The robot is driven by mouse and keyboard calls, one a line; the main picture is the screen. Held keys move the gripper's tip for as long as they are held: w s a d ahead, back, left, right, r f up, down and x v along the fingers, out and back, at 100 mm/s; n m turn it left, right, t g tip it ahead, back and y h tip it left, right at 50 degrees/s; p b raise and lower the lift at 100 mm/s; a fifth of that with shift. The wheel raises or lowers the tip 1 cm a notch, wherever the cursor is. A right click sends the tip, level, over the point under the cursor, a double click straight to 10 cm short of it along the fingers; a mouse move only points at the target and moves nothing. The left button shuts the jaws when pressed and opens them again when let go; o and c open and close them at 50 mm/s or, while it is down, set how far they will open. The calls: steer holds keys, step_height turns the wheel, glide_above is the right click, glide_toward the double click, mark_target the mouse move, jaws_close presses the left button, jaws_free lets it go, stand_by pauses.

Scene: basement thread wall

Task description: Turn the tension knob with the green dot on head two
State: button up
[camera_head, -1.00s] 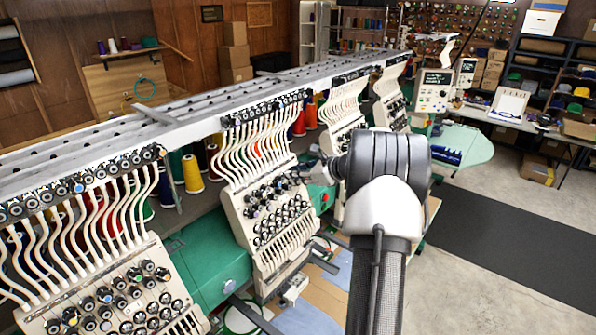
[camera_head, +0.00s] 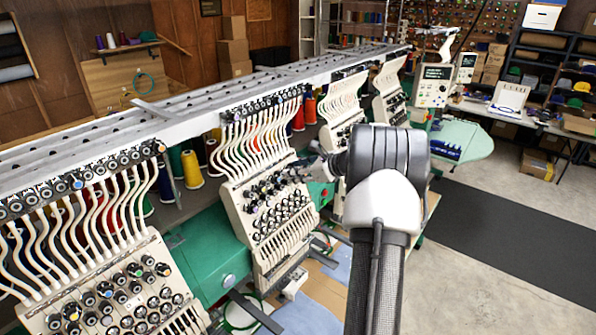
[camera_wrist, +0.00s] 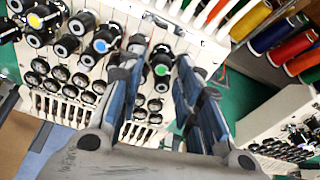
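The tension knob with the green dot (camera_wrist: 161,69) is black and shows in the wrist view among several black knobs on a cream panel. My gripper (camera_wrist: 160,58) is open, with one blue-grey finger on each side of this knob. The wrist view does not show clearly whether either finger touches it. The green dot cannot be made out there.
A knob with a blue dot (camera_wrist: 101,46) and other black knobs stand close by on the left. Coloured thread cones (camera_wrist: 285,45) are at the upper right. Another machine head (camera_head: 110,290) is in the left foreground. Open floor (camera_head: 470,285) lies to the right.

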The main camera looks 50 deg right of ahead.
steer(key=shift+o, duration=0.3)
steer(key=shift+r, duration=0.15)
steer(key=v, duration=1.2)
steer(key=s+m+t+b, duration=0.1)
steer(key=s+b, duration=0.4)
steer(key=b, duration=0.3)
steer(key=r+p+x, duration=0.1)
steer(key=p+x, duration=0.1)
steer(key=x, duration=1.4)
steer(key=shift+w+a+f+y, duration=0.15)
steer(key=shift+w+a+y, duration=0.15)
steer(key=shift+w, duration=0.2)
